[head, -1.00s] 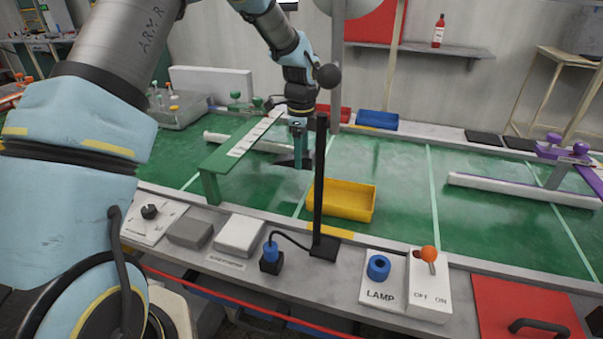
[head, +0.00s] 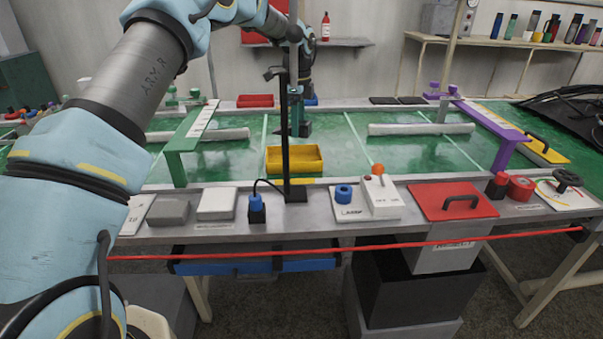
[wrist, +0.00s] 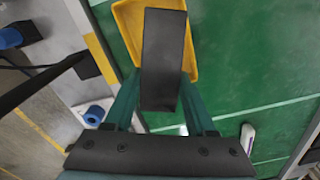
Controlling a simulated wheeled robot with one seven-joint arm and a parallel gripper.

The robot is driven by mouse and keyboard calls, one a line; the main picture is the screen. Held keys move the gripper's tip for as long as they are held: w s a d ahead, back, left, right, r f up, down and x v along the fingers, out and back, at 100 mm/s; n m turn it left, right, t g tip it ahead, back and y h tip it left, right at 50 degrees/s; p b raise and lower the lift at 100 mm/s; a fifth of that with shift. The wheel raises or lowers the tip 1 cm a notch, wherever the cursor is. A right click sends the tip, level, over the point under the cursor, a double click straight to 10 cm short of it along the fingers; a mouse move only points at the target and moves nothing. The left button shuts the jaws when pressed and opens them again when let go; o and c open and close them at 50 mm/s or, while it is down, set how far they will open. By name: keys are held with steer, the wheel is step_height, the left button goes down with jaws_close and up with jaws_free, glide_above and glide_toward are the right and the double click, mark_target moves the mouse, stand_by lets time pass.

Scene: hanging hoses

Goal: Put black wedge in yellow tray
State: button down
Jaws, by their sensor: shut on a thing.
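The black wedge (wrist: 163,60) is a dark, long block held between my gripper's teal fingers in the wrist view. My gripper (wrist: 160,98) is shut on it. In the wrist view the wedge overlaps the yellow tray (wrist: 188,60), covering part of its floor and rim. In the head view the yellow tray (head: 308,160) sits on the green table surface and looks empty. My gripper (head: 297,118) shows just above and beyond the tray there, partly hidden by a black post. The wedge is hard to make out in that view.
The black post (head: 285,140) stands in front of the tray. A green bridge (head: 182,140) is at left and a purple one (head: 507,135) at right. A red bin (head: 255,101) lies at the back. Switch boxes line the front edge.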

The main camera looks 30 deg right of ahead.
steer(key=shift+s+f, duration=0.15)
steer(key=shift+f, duration=0.25)
step_height(320, 180, down, 9)
steer(key=shift+d+f+p, duration=0.1)
steer(key=shift+p, duration=0.85)
steer(key=shift+f, duration=0.15)
steer(key=c, duration=0.5)
jaws_free()
steer(key=shift+r+b, duration=0.75)
steer(key=shift+r, duration=3.2)
